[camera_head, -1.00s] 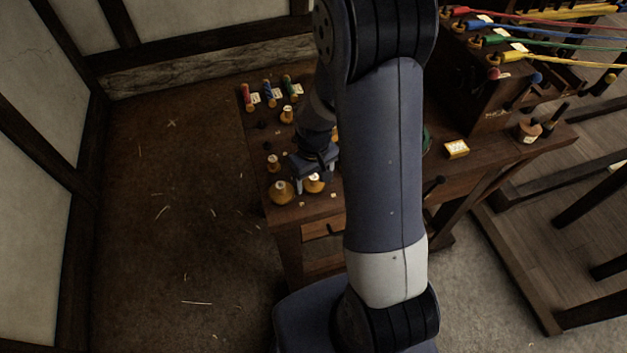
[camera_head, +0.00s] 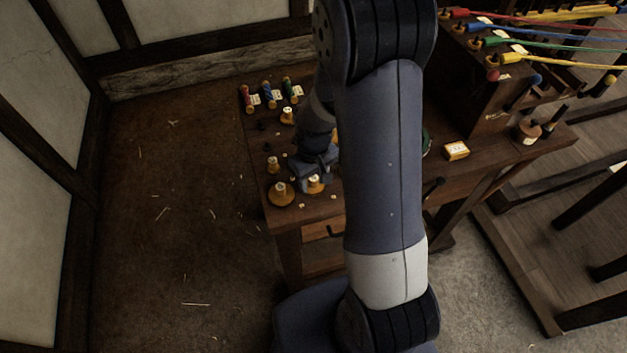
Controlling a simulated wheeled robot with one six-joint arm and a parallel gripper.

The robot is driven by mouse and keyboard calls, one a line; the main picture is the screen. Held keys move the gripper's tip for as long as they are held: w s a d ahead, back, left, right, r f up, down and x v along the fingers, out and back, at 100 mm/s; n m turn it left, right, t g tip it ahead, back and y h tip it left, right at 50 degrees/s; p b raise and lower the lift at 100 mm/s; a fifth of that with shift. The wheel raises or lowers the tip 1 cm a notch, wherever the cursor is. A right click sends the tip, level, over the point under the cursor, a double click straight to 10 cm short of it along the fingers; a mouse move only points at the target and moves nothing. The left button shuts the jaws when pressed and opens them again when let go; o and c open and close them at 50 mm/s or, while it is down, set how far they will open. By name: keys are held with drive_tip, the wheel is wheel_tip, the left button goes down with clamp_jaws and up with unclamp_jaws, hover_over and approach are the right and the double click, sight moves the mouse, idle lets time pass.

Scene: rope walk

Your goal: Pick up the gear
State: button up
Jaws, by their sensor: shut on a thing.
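Several small gear-like wooden pieces with pale hubs stand on the dark wooden bench (camera_head: 345,206). My gripper (camera_head: 315,179) points down over the near left part of the bench and is shut on one of these, a gear (camera_head: 315,187) with a yellow-brown body and pale top. The gear is at the bench top; I cannot tell whether it touches it. A larger similar gear (camera_head: 281,195) stands just left of it, apart from my gripper. My own arm hides the middle of the bench.
A smaller piece (camera_head: 273,165) and another (camera_head: 287,116) stand farther back. Red, blue and green spools (camera_head: 268,95) with tags line the far left edge.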

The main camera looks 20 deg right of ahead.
sight(314, 177)
wheel_tip(314, 177, up, 10)
drive_tip(key=shift+r, duration=0.1)
wheel_tip(314, 177, up, 4)
drive_tip(key=p, duration=0.3)
idle(0.6)
idle(0.3)
